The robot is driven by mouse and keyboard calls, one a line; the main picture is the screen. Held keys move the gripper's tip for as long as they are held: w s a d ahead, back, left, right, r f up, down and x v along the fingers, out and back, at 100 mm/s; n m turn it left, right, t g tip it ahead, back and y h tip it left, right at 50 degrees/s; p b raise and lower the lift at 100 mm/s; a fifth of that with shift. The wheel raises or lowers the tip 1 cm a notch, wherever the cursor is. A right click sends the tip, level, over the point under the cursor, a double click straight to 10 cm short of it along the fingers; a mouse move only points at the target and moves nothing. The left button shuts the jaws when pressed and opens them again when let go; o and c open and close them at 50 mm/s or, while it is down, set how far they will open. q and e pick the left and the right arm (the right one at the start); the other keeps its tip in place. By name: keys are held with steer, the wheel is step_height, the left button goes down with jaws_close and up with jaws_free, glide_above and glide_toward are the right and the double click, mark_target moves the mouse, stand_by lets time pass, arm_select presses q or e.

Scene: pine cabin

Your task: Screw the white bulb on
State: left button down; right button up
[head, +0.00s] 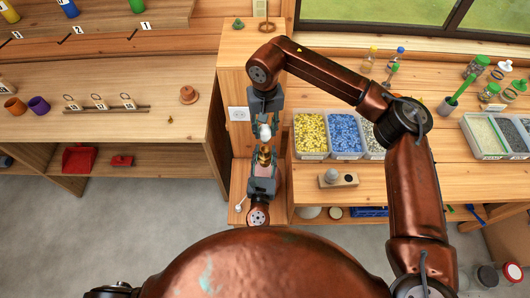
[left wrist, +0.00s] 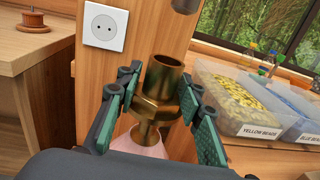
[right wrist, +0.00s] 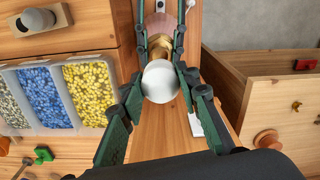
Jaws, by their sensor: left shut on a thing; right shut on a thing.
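The white bulb (right wrist: 160,82) is between the fingers of my right gripper (right wrist: 160,70), which is shut on it. In the head view the bulb (head: 265,132) hangs just above the brass lamp socket (head: 264,154). My left gripper (head: 263,168) is shut on the brass socket, which shows open end up in the left wrist view (left wrist: 164,78). A pinkish lamp base (left wrist: 145,143) flares below it. At the top of the left wrist view, a grey metal end (left wrist: 186,5) is apart from the socket rim, off to the right.
Trays of yellow beads (head: 310,134) and blue beads (head: 345,133) stand on the right bench. A wooden block (head: 348,180) holds a grey bulb (head: 332,174). A wall outlet (head: 238,114) is beside the grippers. The left bench (head: 130,125) ends close to the left.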

mark_target(265, 143)
steer(key=shift+f, duration=0.15)
stand_by(0.5)
steer(key=shift+f, duration=1.55)
steer(key=shift+f, duration=0.2)
steer(key=shift+f, duration=1.1)
steer(key=shift+f, duration=0.2)
